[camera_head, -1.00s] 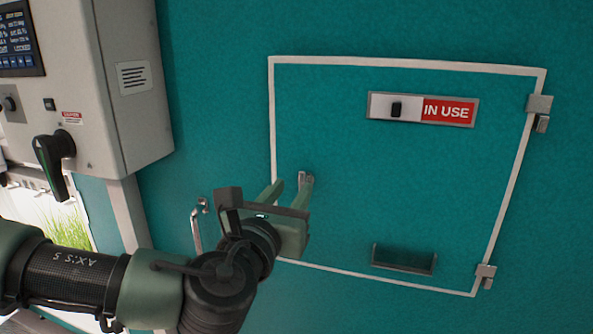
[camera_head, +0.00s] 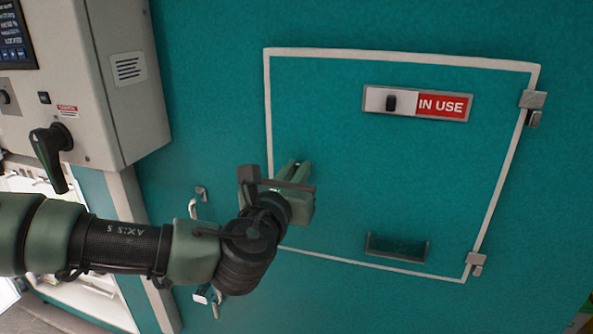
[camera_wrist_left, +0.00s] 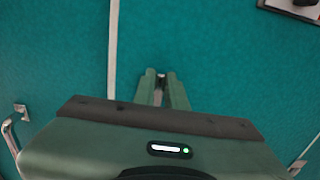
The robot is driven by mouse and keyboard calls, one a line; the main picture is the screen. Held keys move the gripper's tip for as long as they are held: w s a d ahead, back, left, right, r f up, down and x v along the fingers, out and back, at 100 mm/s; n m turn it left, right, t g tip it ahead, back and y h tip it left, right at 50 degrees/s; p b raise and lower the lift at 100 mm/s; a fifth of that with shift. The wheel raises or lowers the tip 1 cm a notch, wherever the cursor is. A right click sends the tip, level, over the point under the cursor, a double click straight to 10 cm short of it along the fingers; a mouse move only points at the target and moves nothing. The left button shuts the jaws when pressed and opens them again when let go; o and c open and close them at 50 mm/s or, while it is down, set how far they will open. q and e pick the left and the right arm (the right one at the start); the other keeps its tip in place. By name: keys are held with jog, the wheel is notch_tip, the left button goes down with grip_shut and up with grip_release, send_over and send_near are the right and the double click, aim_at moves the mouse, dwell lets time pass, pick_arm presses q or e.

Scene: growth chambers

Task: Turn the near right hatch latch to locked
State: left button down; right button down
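The hatch (camera_head: 400,180) is a teal panel with a white outline on the teal wall. Its small metal latch sits at the left side of the panel; in the head view my gripper hides it, and in the left wrist view a small metal bit (camera_wrist_left: 160,77) shows between the fingertips. My left gripper (camera_head: 294,166) is at the latch, its green fingers drawn close together on it. It also shows in the left wrist view (camera_wrist_left: 160,82). How far the latch is turned cannot be made out. My right gripper is out of view.
A sliding sign reading IN USE (camera_head: 445,105) is on the upper hatch, a dark recessed pull (camera_head: 397,248) on the lower part. Hinges (camera_head: 532,100) are at right. A metal handle (camera_head: 195,203) and a grey control box with a black rotary handle (camera_head: 50,150) stand left.

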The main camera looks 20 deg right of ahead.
pick_arm(q)
jog(key=n+b, duration=0.4)
jog(key=n, duration=0.2)
jog(key=a+f+n+b, duration=0.1)
jog(key=n+b, duration=0.3)
jog(key=n, duration=0.2)
jog(key=w+n+b, duration=0.1)
jog(key=n+b, duration=0.3)
jog(key=n, duration=0.1)
jog(key=shift+a+f+n, duration=0.25)
jog(key=shift+f+n, duration=0.15)
dwell(0.4)
jog(key=c, duration=1.4)
grip_release()
jog(key=shift+c, duration=0.2)
